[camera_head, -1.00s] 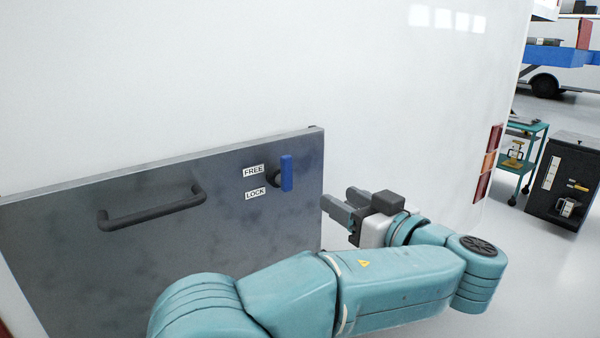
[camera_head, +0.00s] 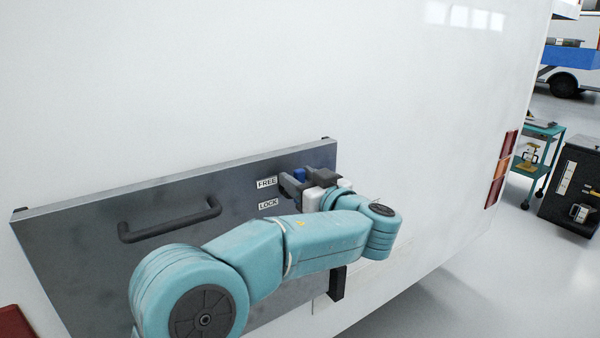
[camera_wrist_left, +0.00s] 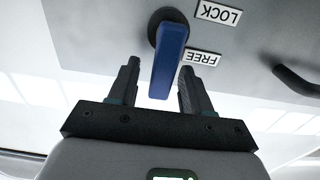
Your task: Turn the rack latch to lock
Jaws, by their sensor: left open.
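The blue rack latch (camera_head: 299,174) sits on the grey rack panel (camera_head: 90,245), partly hidden behind my left gripper in the head view. In the left wrist view the latch handle (camera_wrist_left: 169,62) hangs from a dark round pivot and points between my fingers. My left gripper (camera_head: 290,182) is open around the latch handle, with a gap on each side; it also shows in the left wrist view (camera_wrist_left: 158,85). The FREE label (camera_head: 267,182) is beside the latch, and the LOCK label (camera_head: 268,204) is below it. The latch handle lies nearer FREE than LOCK. My right gripper is not in view.
A dark bar handle (camera_head: 170,222) sticks out of the panel to the left. The white motorhome wall (camera_head: 430,120) rises behind. A teal cart (camera_head: 540,150) and a dark cabinet (camera_head: 575,185) stand at the far right, with open floor before them.

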